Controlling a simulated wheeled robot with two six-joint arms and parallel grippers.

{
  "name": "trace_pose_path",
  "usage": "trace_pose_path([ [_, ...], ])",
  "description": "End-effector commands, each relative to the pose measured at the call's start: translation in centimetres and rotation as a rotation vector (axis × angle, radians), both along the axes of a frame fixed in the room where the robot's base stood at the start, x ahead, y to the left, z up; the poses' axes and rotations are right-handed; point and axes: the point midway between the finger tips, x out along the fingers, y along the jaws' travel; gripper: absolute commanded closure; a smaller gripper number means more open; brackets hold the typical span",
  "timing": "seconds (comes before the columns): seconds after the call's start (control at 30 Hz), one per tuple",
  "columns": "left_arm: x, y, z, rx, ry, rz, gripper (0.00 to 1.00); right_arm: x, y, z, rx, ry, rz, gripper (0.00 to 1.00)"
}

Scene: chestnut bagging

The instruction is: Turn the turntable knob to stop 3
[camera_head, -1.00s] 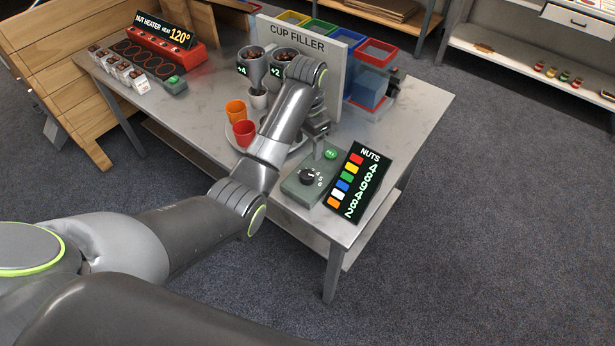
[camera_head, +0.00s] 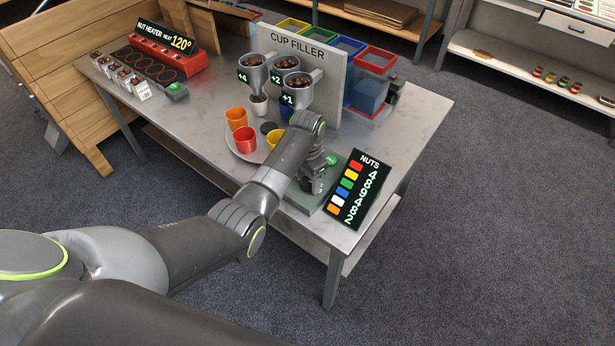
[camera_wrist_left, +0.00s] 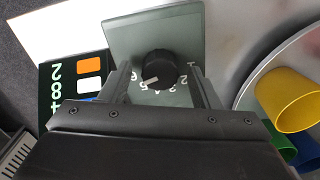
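The black knob (camera_wrist_left: 160,68) sits on a grey-green box (camera_wrist_left: 190,25) with numbers around the knob's lower side. Its pale pointer mark points down-left in the left wrist view, toward the 5 and 6 side; the exact stop is hard to tell. My left gripper (camera_wrist_left: 163,84) is open, one finger on each side of the knob, with gaps visible. In the head view my left gripper (camera_head: 312,186) is over the box (camera_head: 300,197) and hides the knob. The round grey turntable (camera_head: 232,148) carries several coloured cups. My right gripper is not in view.
The NUTS display (camera_head: 350,190) stands close to the right of the box. A green button (camera_head: 331,160) is behind my gripper. The cup filler panel (camera_head: 330,75) with funnels stands behind the turntable. The nut heater (camera_head: 150,55) is at the far left. The table's right side is clear.

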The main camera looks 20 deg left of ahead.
Motion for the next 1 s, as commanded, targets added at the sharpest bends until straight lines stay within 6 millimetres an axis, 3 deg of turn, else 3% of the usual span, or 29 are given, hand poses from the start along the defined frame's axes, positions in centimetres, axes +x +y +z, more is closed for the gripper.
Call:
trace_pose_path([
  [0.03,0.0,0.0,0.0,0.000,0.000,0.000,0.51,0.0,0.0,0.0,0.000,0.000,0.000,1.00],
  [0.33,0.0,0.0,0.0,0.000,0.000,0.000,0.87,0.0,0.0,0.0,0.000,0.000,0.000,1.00],
  [0.67,0.0,0.0,0.2,-0.001,0.001,0.054,0.87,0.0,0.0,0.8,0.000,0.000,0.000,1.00],
  [1.0,0.0,0.0,0.5,0.000,0.002,0.299,0.87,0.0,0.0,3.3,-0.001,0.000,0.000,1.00],
])
